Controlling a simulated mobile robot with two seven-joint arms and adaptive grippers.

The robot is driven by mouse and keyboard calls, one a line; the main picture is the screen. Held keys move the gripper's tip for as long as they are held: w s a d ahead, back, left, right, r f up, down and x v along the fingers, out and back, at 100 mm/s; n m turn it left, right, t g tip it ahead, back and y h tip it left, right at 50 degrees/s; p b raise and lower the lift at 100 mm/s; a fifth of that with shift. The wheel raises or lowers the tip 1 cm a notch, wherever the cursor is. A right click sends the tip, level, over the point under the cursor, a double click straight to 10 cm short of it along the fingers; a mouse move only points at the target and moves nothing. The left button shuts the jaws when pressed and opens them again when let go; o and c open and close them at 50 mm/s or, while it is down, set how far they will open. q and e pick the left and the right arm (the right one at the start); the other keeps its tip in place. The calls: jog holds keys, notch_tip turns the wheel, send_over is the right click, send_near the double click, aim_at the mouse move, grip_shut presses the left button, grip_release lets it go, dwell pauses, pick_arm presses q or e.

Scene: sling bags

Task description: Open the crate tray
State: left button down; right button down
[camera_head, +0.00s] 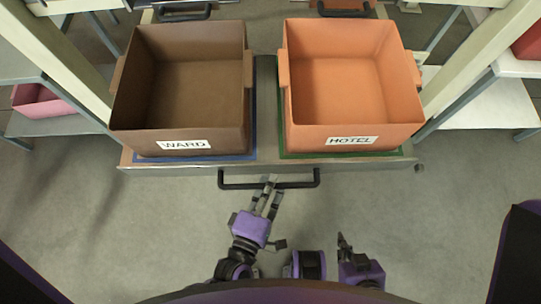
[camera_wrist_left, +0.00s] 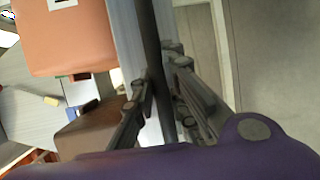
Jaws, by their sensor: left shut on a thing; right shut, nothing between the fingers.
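The crate tray (camera_head: 268,130) is a grey pull-out tray with a black bar handle (camera_head: 235,186) along its front edge. It carries a brown crate labelled WARD (camera_head: 180,120) on a blue mat and an orange crate labelled HOTEL (camera_head: 350,115) on a green mat. My left gripper (camera_head: 271,185) is at the middle of the handle, shut on the bar. In the left wrist view the dark bar (camera_wrist_left: 150,45) runs between the fingers (camera_wrist_left: 160,95). My right gripper (camera_head: 342,240) is low, right of centre, shut and empty, apart from the tray.
Pale upright posts (camera_head: 60,55) of the rack flank the tray on both sides. Side shelves hold a pink bin (camera_head: 40,100) at left and a red bin (camera_head: 530,42) at upper right. The grey floor (camera_head: 130,215) before the tray is clear.

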pick_arm(q)
jog(key=shift+s, duration=0.3)
pick_arm(e)
jog(key=shift+s+f, duration=0.25)
pick_arm(q)
jog(key=c, duration=1.7)
grip_release()
jog(key=shift+c, duration=0.2)
pick_arm(e)
jog(key=shift+r, duration=0.1)
jog(key=shift+w, duration=0.1)
